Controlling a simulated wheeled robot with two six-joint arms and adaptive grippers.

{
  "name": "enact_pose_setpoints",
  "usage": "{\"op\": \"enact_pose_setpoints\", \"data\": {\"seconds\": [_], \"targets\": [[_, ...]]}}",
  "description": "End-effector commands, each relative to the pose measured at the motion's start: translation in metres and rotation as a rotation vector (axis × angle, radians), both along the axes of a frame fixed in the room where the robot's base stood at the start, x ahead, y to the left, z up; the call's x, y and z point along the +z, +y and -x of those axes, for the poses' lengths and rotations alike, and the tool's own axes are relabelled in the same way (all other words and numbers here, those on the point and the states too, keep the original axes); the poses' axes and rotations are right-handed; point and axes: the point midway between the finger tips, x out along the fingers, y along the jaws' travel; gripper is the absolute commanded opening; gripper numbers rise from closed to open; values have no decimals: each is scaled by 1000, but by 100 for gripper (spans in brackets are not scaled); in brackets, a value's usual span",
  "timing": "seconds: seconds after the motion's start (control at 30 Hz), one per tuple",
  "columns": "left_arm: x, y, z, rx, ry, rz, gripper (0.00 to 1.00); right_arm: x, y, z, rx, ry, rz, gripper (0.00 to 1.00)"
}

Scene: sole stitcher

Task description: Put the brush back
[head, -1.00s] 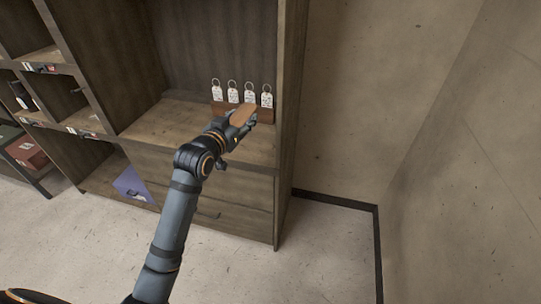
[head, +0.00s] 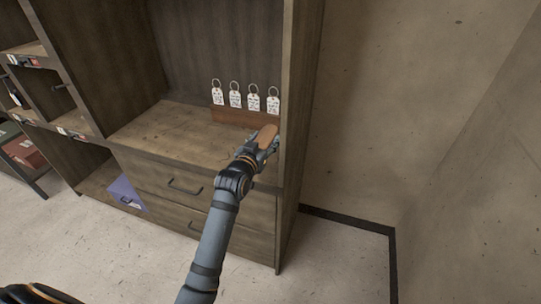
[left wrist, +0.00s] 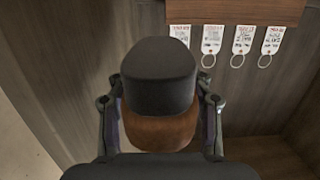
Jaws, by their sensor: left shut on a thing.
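The brush (head: 267,137) has a brown wooden back, seen in the head view, and a dark block-shaped part (left wrist: 160,75) that shows large in the left wrist view. My left gripper (head: 257,147) is shut on it, with one finger on each side of the brown part (left wrist: 158,132). It holds the brush near the right side wall of the open shelf, in front of the right end of the tag rack. I cannot tell whether the brush touches the shelf board. My right gripper is not in view.
The shelf board (head: 165,130) is clear on the left. A brown rack (head: 232,116) with several white ring tags (head: 235,98) stands at its back. The shelf's right side panel (head: 298,110) is close to my gripper.

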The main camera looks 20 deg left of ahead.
Motion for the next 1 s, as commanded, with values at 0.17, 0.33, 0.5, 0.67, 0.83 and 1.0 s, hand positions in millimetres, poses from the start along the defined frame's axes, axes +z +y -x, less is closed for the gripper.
{"op": "enact_pose_setpoints", "data": {"seconds": [0.17, 0.33, 0.5, 0.67, 0.83, 1.0], "targets": [[-38, -3, -27, 0, 5, 0, 16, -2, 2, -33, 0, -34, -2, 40], [-48, -4, -36, 0, 4, 0, 16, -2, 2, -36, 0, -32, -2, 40], [-52, -4, -39, 0, 3, 0, 16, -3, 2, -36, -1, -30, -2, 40], [-80, -5, -41, 0, 7, 0, 16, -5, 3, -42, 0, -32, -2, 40], [-85, -5, -41, 0, 3, 0, 16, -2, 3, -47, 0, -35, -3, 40], [-86, -4, -41, 0, 4, 0, 16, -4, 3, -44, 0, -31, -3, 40]]}}
